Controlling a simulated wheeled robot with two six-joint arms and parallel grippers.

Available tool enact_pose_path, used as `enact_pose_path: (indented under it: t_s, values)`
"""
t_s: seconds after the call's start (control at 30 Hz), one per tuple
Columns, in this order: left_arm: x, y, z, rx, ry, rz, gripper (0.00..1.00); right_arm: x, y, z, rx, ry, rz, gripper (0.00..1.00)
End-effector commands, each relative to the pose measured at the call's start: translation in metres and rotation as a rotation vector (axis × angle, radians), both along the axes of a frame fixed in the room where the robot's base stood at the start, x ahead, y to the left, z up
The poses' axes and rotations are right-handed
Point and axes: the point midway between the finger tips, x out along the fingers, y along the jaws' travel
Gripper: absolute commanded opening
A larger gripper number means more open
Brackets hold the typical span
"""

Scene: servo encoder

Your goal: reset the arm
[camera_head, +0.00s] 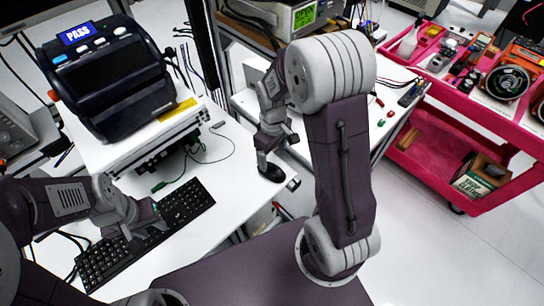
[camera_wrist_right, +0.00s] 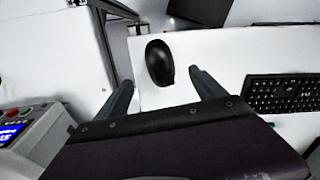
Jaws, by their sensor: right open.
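My right arm comes down in the middle of the head view, and its gripper (camera_head: 266,162) is low over the white desk beside a black mouse (camera_head: 272,174). In the right wrist view the gripper (camera_wrist_right: 163,92) has its two dark fingers spread apart with nothing held. The mouse (camera_wrist_right: 159,62) lies on the desk just past the fingertips, between their lines; I cannot tell if they touch it. My left gripper (camera_head: 146,228) is at the left, over or just above the black keyboard (camera_head: 187,203). Its fingers are too small to read.
A black machine (camera_head: 110,80) with a blue "PASS" display stands at the back left of the desk (camera_head: 228,190). A pink cart (camera_head: 440,170) with tools and parts stands at the right. A bench with a green-screen instrument (camera_head: 305,15) is behind. Floor at the lower right is clear.

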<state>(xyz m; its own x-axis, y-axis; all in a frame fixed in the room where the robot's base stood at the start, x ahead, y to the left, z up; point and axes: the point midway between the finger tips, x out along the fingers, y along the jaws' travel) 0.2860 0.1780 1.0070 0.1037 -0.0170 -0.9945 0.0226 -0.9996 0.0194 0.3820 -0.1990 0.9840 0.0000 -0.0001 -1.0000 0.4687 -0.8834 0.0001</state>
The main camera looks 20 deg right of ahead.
Motion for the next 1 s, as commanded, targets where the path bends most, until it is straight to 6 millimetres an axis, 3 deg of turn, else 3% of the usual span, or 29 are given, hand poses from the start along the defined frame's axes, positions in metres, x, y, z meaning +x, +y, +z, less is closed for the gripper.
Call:
enact_pose_path:
  t_s: [0.23, 0.33, 0.47, 0.6, 0.73, 1.0]
  values:
    - [0.000, 0.000, 0.000, 0.000, 0.000, 0.000, 0.36, 0.000, 0.000, 0.000, 0.000, 0.000, 0.001, 0.80]
    - [0.000, 0.000, 0.000, 0.000, 0.000, 0.000, 0.36, 0.003, 0.005, 0.019, -0.001, -0.051, 0.016, 0.80]
    - [0.000, 0.000, 0.000, 0.000, 0.000, 0.000, 0.36, -0.047, 0.018, 0.039, 0.012, -0.095, -0.071, 0.80]
    - [0.000, 0.000, 0.000, 0.000, 0.000, 0.000, 0.36, -0.099, 0.021, 0.026, 0.033, -0.089, -0.376, 0.80]
    - [0.000, 0.000, 0.000, 0.000, 0.000, 0.000, 0.36, -0.096, 0.021, 0.023, 0.044, -0.099, -0.508, 0.80]
    - [0.000, 0.000, 0.000, 0.000, 0.000, 0.000, 0.36, -0.096, 0.021, 0.023, 0.044, -0.098, -0.513, 0.80]
